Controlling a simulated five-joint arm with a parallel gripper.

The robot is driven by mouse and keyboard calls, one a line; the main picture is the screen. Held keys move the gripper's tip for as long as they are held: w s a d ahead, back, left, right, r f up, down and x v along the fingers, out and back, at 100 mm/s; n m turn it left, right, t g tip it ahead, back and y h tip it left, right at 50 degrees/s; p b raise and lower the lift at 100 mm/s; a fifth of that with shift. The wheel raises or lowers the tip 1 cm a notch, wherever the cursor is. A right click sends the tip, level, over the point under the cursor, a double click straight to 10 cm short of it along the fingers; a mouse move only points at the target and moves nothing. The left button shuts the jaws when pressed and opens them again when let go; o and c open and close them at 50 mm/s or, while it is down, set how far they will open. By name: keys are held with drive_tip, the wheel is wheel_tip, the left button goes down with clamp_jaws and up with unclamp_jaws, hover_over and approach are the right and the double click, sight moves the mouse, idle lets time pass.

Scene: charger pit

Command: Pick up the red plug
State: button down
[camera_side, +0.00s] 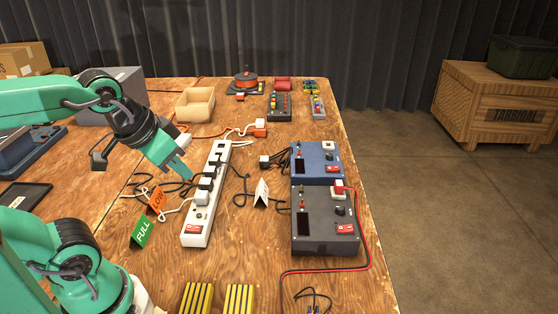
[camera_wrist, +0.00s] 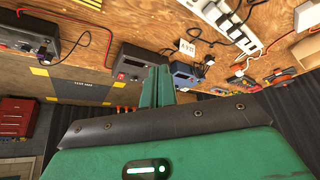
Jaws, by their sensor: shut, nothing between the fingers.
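A red plug with a white top (camera_side: 339,187) stands on the grey charger box (camera_side: 322,235) in the side view, with a red cable leading off down the table's right edge. My gripper (camera_side: 184,177) is shut and empty, above the table just left of the white power strip (camera_side: 193,236). It is well to the left of the red plug, with the strip between them. In the wrist view my closed fingers (camera_wrist: 156,88) stand in front of a dark box (camera_wrist: 133,65). I cannot make out the red plug for certain in that view.
A blue charger box (camera_side: 318,155) stands behind the grey one. A white tent card (camera_side: 262,192), an orange card (camera_side: 157,199) and a green card (camera_side: 142,233) stand on the table. Black and white cables lie around the strip. An open tray (camera_side: 196,108) is at the back.

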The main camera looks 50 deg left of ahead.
drive_tip(key=c, duration=1)
unclamp_jaws()
drive_tip(key=shift+c, duration=0.2)
drive_tip(key=shift+w+r, duration=0.1)
